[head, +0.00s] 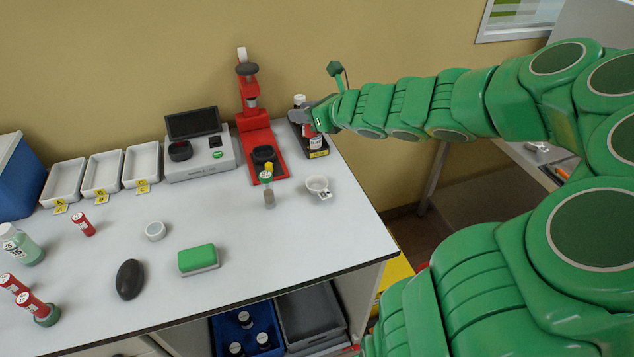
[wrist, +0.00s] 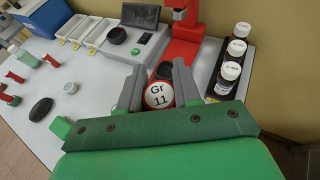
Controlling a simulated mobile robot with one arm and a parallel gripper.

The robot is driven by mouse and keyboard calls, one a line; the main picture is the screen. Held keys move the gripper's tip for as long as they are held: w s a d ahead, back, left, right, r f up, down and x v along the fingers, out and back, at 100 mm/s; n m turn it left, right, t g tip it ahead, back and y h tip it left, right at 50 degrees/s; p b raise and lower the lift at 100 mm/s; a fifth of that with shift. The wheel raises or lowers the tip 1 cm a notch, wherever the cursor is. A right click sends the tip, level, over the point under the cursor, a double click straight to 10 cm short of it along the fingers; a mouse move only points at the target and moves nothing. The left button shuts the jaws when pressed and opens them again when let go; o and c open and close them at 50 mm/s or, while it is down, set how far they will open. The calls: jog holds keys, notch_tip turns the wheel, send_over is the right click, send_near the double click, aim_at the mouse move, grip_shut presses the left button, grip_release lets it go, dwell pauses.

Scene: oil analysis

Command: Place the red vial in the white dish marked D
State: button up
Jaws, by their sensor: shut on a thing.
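My gripper (head: 318,116) is at the back right of the bench in the head view, raised in front of the dark bottles. In the wrist view my gripper (wrist: 157,88) is shut on a red vial (wrist: 160,96), whose round white cap reads "Gr 11". The vial's lower part is hidden in the wrist view, and in the head view it is mostly hidden by the gripper. A small white dish (head: 317,184) with a small tag stands near the bench's right edge, below and apart from the gripper. The tag's letter is too small to read.
A black rack of bottles (wrist: 231,68) stands close right of my gripper, beside a red press (head: 262,145). A small vial (head: 268,192) stands left of the dish. Other red vials (head: 83,224), a green sponge (head: 198,259) and white trays (head: 102,175) are farther left.

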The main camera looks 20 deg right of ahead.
jog(key=shift+s+r+n+g+y, duration=0.2)
jog(key=shift+s+n+g+y, duration=0.4)
jog(key=shift+s+n+y, duration=0.35)
jog(key=s+r+n+g+y, duration=0.5)
jog(key=s+r+n+g, duration=0.4)
jog(key=s, duration=0.4)
notch_tip(320, 180, down, 15)
jog(key=m+t, duration=0.1)
jog(key=w+f, duration=0.3)
jog(key=w, duration=0.1)
jog(key=w+f, duration=0.3)
jog(key=w, duration=0.1)
jog(key=w+f, duration=0.3)
jog(key=w, duration=0.2)
jog(key=shift+d+f, duration=0.2)
jog(key=shift+d, duration=0.15)
jog(key=shift+w+f, duration=0.35)
jog(key=shift+f, duration=1.6)
jog(key=shift+f, duration=0.1)
